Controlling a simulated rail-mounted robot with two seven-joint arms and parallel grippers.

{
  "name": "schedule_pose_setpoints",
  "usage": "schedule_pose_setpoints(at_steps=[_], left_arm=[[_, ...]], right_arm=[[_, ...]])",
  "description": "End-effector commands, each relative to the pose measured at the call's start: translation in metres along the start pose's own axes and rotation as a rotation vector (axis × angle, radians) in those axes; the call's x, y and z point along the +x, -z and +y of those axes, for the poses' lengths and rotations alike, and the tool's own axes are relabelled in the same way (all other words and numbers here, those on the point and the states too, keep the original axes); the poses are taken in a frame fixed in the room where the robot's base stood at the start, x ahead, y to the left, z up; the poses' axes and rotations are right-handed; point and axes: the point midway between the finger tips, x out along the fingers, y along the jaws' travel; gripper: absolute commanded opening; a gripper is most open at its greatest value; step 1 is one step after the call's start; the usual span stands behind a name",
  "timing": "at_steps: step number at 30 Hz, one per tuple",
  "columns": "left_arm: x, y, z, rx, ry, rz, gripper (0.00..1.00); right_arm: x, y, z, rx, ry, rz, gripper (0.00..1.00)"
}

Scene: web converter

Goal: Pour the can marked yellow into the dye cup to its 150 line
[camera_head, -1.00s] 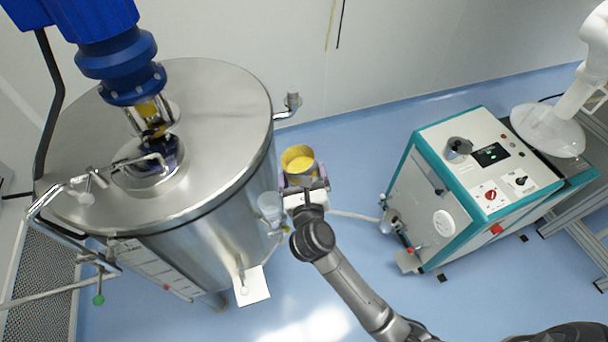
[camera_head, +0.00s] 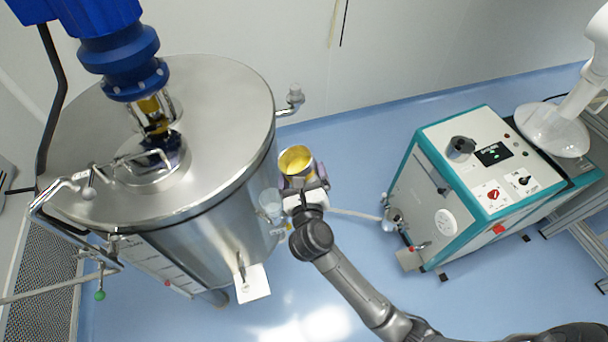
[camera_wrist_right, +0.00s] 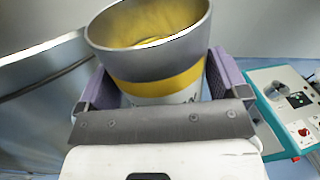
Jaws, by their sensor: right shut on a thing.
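The can marked yellow (camera_head: 297,162) is a metal can with a yellow band and yellow liquid inside. My right gripper (camera_head: 303,184) is shut on it. In the right wrist view the can (camera_wrist_right: 155,86) sits between the two purple fingers of the gripper (camera_wrist_right: 158,88), its open mouth tilted, with liquid low inside. A clear translucent cup (camera_head: 270,203), which looks like the dye cup, is beside the large steel tank, just left of and below the can. Its 150 line and its fill level cannot be read. My left gripper is not in view.
The large steel tank (camera_head: 225,120) with a blue motor (camera_head: 112,50) fills the left. A white and teal machine (camera_head: 465,180) with a dial and buttons stands at the right. Blue floor (camera_head: 345,150) is open between them. A white plate (camera_head: 252,284) juts from the tank's lower front.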

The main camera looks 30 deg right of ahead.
Motion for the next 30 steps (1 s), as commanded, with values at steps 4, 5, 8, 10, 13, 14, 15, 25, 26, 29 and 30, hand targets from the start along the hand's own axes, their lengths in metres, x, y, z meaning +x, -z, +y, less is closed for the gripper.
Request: schedule_pose_setpoints(at_steps=[4, 5, 8, 10, 13, 14, 15, 25, 26, 29, 30], left_arm=[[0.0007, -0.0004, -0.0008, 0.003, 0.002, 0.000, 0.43], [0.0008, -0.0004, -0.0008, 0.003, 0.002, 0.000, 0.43], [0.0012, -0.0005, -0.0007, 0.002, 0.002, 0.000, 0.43], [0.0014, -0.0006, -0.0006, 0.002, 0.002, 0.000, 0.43], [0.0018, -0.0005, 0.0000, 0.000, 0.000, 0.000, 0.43], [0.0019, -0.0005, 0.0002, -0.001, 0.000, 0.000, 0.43], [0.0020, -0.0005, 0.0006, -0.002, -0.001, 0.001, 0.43], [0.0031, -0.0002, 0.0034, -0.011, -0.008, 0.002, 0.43], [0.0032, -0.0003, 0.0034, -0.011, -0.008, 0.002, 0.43], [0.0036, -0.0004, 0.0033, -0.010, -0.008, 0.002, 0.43], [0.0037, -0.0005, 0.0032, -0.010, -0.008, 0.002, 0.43]], right_arm=[[0.0002, 0.0001, 0.0011, -0.017, 0.001, -0.003, 0.55], [0.0002, 0.0004, 0.0013, -0.020, 0.001, -0.003, 0.55], [0.0002, 0.0011, 0.0021, -0.030, 0.001, -0.004, 0.55], [0.0002, 0.0016, 0.0027, -0.038, 0.001, -0.004, 0.55], [0.0002, 0.0024, 0.0036, -0.049, 0.001, -0.004, 0.55], [0.0003, 0.0026, 0.0038, -0.052, 0.001, -0.004, 0.55], [0.0003, 0.0029, 0.0042, -0.057, 0.001, -0.004, 0.55], [0.0002, 0.0055, 0.0075, -0.092, 0.001, -0.003, 0.55], [0.0002, 0.0058, 0.0077, -0.095, 0.001, -0.003, 0.55], [0.0002, 0.0066, 0.0088, -0.106, 0.001, -0.003, 0.55], [0.0002, 0.0069, 0.0091, -0.111, 0.001, -0.003, 0.55]])
